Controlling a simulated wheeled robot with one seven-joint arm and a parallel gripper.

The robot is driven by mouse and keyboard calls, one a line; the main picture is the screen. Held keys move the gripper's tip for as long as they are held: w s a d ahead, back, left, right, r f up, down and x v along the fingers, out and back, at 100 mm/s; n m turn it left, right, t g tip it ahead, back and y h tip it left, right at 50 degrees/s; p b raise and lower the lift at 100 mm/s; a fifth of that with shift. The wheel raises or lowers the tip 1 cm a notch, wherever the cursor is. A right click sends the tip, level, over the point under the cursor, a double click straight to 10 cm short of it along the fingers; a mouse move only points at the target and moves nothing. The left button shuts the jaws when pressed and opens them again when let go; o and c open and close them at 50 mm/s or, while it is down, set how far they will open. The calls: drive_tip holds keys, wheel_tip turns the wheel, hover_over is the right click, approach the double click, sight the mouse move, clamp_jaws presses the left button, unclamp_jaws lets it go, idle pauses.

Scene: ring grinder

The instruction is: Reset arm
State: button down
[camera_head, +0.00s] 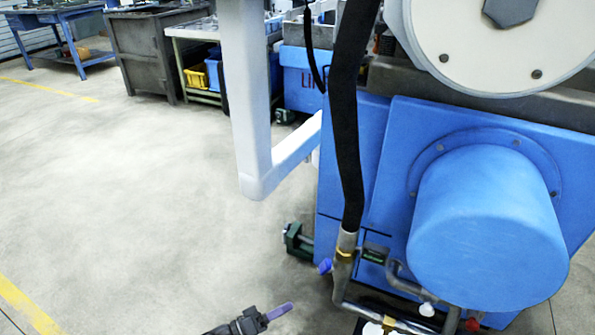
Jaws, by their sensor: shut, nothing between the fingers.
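My gripper (280,311) shows at the bottom edge of the head view, a dark body with a purple fingertip pointing right. Its fingers are shut and empty. It is over bare floor, to the left of the blue machine's pipes in the picture and apart from them. The rest of my arm is out of frame.
A big blue machine (385,215) with a blue cylindrical housing (485,230) fills the right side. A black hose (345,130) runs down to pipes (345,285) near my gripper. A white bent post (250,120) stands left of it. The floor (130,180) at left is clear.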

drive_tip(key=d+r+m+g+y, duration=0.15)
drive_tip(key=d+g+y, duration=0.25)
drive_tip(key=d+g, duration=0.5)
drive_tip(key=s+d+r+t+y, duration=0.1)
drive_tip(key=s+d+r+y, duration=0.1)
drive_tip(key=d+r+y, duration=0.4)
drive_tip(key=s+d+r+n+t+y, duration=0.1)
drive_tip(key=s+r+y, duration=0.15)
drive_tip(key=r, duration=0.45)
drive_tip(key=s+d+r+t+y, duration=0.1)
drive_tip(key=d+r+y, duration=0.35)
drive_tip(key=r, duration=0.25)
wheel_tip(320, 180, up, 38)
drive_tip(key=a+p, duration=0.1)
drive_tip(key=p, duration=3.8)
drive_tip(key=shift+s+y, duration=0.2)
drive_tip(key=shift+y, duration=0.1)
drive_tip(key=shift+a, duration=0.1)
drive_tip(key=shift+s, duration=0.1)
